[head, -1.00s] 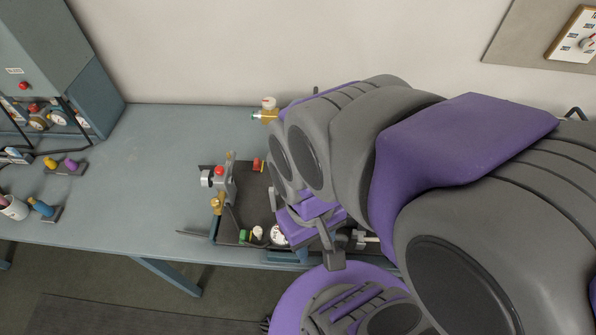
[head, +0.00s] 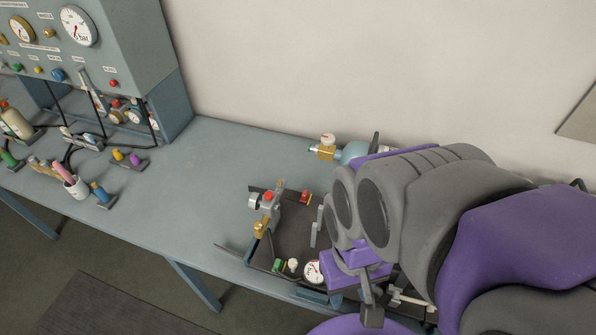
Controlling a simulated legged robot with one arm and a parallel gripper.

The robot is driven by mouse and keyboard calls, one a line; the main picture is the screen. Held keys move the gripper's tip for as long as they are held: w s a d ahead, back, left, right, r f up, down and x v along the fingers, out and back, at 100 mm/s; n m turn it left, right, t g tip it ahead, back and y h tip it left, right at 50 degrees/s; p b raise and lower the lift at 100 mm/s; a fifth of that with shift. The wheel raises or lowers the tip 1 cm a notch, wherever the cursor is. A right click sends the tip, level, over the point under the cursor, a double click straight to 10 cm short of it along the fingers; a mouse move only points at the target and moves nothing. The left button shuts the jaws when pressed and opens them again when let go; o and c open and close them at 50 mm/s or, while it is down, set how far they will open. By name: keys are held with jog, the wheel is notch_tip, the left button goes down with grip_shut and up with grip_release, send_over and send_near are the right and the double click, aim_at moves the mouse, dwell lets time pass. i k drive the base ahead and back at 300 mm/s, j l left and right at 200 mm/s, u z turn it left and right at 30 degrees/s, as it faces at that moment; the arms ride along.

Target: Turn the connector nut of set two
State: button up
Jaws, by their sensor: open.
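A breathing set in a dark frame (head: 285,242) lies on the bench. It carries a grey regulator block with a red knob (head: 267,197), a brass fitting (head: 261,228), a white gauge (head: 313,271) and a green knob (head: 278,265). No label shows which set is number two, and I cannot pick out the connector nut. My gripper (head: 344,268) is open, at the right part of this set, with its grey fingers apart and nothing seen between them. My arm hides the right side of the set and the bench beyond.
A brass valve (head: 326,149) on a pale blue cylinder (head: 355,153) lies behind, near the wall. A gauge panel cabinet (head: 130,50) stands at the left. A cup (head: 76,187) and small coloured fittings (head: 128,158) sit before it. The bench (head: 205,180) between is clear.

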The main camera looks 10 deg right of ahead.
aim_at(255, 200)
jog(key=i+j+z, duration=0.15)
jog(key=j+z, duration=0.2)
jog(key=j, duration=0.3)
jog(key=i+j+z, duration=0.1)
jog(key=j+z, duration=0.3)
jog(key=j, duration=0.2)
jog(key=j+z, duration=0.35)
jog(key=j, duration=0.3)
jog(key=k+j+z, duration=0.2)
jog(key=z, duration=0.15)
jog(key=k+j+z, duration=0.25)
jog(key=z, duration=0.15)
jog(key=k+j+z, duration=0.15)
jog(key=z, duration=0.2)
jog(key=k, duration=0.1)
